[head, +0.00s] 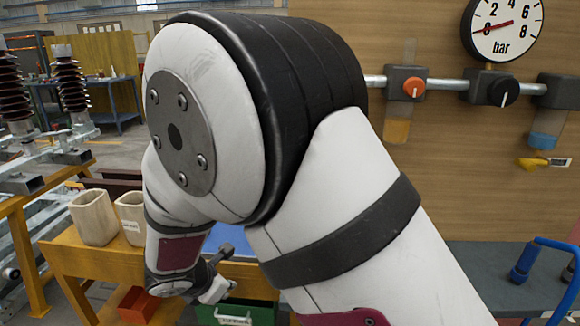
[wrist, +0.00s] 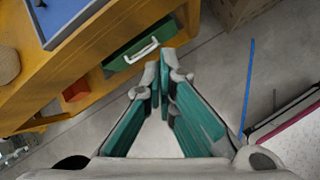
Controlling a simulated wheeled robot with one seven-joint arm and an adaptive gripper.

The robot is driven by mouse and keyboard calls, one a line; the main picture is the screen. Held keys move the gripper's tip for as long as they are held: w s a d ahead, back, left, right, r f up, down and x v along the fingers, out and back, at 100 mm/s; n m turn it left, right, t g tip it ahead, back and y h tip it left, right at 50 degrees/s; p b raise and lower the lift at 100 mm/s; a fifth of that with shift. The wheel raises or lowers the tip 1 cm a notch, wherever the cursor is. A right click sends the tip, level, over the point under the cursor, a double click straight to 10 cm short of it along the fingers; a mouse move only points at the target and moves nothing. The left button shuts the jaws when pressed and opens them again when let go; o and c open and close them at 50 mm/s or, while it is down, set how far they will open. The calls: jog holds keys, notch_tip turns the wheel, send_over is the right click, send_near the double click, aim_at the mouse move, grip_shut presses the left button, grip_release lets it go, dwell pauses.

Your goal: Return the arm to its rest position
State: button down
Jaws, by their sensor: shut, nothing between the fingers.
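My gripper (wrist: 160,75) is at the centre of the wrist view, with its teal-padded fingers closing to a point and nothing between them. In the head view, my gripper (head: 218,285) hangs low, in front of the wooden bench. My white and black arm is folded and fills much of the head view, hiding part of the bench and the panel.
The wooden bench (head: 95,262) bears two pale cups (head: 94,217) (head: 130,215). A green drawer (wrist: 130,55) and a red box (wrist: 76,91) are close to my gripper. A gauge (head: 505,28) and valves are on the panel. Bare floor (wrist: 225,75) lies beside the bench.

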jog(key=d+r+m, duration=0.2)
jog(key=d+r, duration=0.2)
jog(key=d+r+m, duration=0.3)
jog(key=d+r, duration=0.1)
jog(key=d, duration=0.1)
jog(key=d+r+m, duration=0.3)
jog(key=d+r, duration=0.1)
jog(key=d, duration=0.1)
jog(key=shift+w+r+g+h, duration=0.35)
jog(key=shift+w+g+h, duration=0.05)
jog(key=s+d+r+m+g+y, duration=0.1)
jog(key=s+d+r+m, duration=0.5)
jog(key=s+d+m, duration=0.25)
jog(key=s+d+r+m, duration=0.7)
jog(key=d, duration=0.3)
jog(key=s+d+m+t+y, duration=0.1)
jog(key=s+d+m+y, duration=0.1)
jog(key=s+m, duration=0.4)
jog(key=s+f+n+g+b, duration=0.1)
jog(key=s+f+g+b, duration=0.2)
jog(key=s+f+b, duration=0.3)
jog(key=s+f+g+b, duration=0.2)
jog(key=s+f+b, duration=0.2)
jog(key=f, duration=0.4)
notch_tip(320, 180, up, 24)
jog(key=t+p, duration=0.3)
jog(key=p, duration=1.9)
jog(key=shift+w, duration=0.15)
jog(key=shift+a+f+n, duration=0.1)
jog(key=shift+n, duration=0.15)
